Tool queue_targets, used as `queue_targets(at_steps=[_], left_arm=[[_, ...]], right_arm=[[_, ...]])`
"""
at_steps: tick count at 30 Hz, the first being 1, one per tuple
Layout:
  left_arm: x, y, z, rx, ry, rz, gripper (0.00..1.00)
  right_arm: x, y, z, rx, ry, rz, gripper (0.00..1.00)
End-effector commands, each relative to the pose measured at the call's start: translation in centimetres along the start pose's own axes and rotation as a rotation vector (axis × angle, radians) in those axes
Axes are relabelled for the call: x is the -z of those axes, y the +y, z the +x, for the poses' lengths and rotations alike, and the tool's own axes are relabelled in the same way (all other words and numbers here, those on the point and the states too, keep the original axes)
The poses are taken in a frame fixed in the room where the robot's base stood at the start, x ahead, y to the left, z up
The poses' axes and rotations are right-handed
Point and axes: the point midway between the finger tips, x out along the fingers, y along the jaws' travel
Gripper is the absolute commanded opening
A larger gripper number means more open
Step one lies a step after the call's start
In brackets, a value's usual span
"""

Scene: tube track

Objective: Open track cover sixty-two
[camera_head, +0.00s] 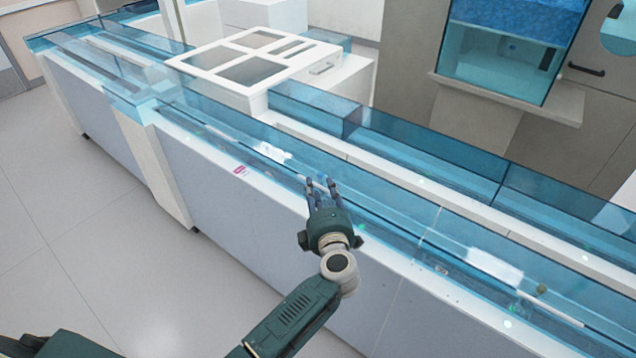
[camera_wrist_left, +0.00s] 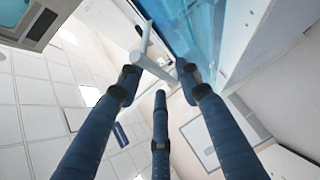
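The track cover (camera_head: 375,213) is a clear blue panel on the front track, and it looks shut. No number sixty-two can be read on it. My left gripper (camera_head: 321,186) is at the cover's front side, its fingers pointing at the track. Its dark blue fingers are spread open. In the left wrist view, a white bar-shaped handle (camera_wrist_left: 148,48) lies just beyond and between the fingertips (camera_wrist_left: 160,80). I cannot tell whether they touch it. The fingers hide part of the handle in the head view. My right gripper is not in view.
More blue covers (camera_head: 430,160) run along the rear track. A white machine (camera_head: 255,65) with dark windows stands behind. The grey floor (camera_head: 110,230) in front is clear.

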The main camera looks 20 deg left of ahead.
Motion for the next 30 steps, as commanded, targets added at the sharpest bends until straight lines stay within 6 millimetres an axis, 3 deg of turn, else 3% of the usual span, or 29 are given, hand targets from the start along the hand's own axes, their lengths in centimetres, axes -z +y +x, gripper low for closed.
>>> queue_targets(at_steps=[7,16,22,30], left_arm=[[0.0,0.0,2.5,-0.001,-0.001,0.000,0.35],[0.0,0.0,2.7,0.000,-0.001,0.000,0.35],[0.0,0.0,2.7,0.000,-0.001,0.000,0.00],[0.0,0.1,2.7,0.003,-0.002,0.001,0.00]], right_arm=[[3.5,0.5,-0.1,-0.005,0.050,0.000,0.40],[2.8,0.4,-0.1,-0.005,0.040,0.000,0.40],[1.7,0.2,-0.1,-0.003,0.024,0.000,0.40],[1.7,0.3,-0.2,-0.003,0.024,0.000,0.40]])
